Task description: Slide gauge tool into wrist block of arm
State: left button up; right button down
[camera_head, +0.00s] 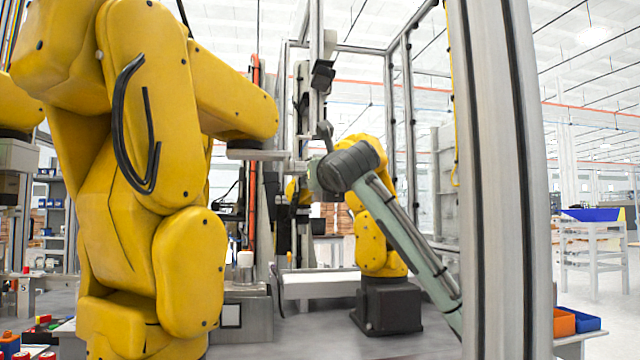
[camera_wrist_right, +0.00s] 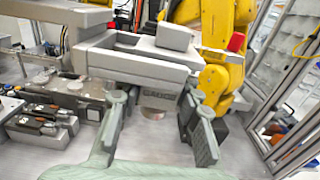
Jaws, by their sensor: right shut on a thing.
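In the head view my right gripper (camera_head: 318,174) reaches in from the lower right, close to the grey wrist block (camera_head: 258,154) at the end of the large yellow arm (camera_head: 170,130). The tool is small and partly hidden there. I cannot tell whether tool and block touch. My left gripper is not in view.
A second yellow arm (camera_head: 375,225) on a dark base stands behind my right arm. A grey frame post (camera_head: 500,180) rises at the right. A white tray (camera_head: 320,284) and a grey pedestal (camera_head: 245,312) stand below. Blue and orange bins (camera_head: 577,320) are at the lower right.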

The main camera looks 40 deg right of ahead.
jog(key=shift+a, duration=0.15)
jog(key=shift+w+a, duration=0.3)
jog(key=shift+a, duration=0.2)
jog(key=shift+w+a, duration=0.25)
jog(key=shift+a, duration=0.2)
jog(key=shift+f, duration=0.35)
dwell(0.6)
jog(key=c, duration=1)
grip_release()
jog(key=shift+f, duration=0.1)
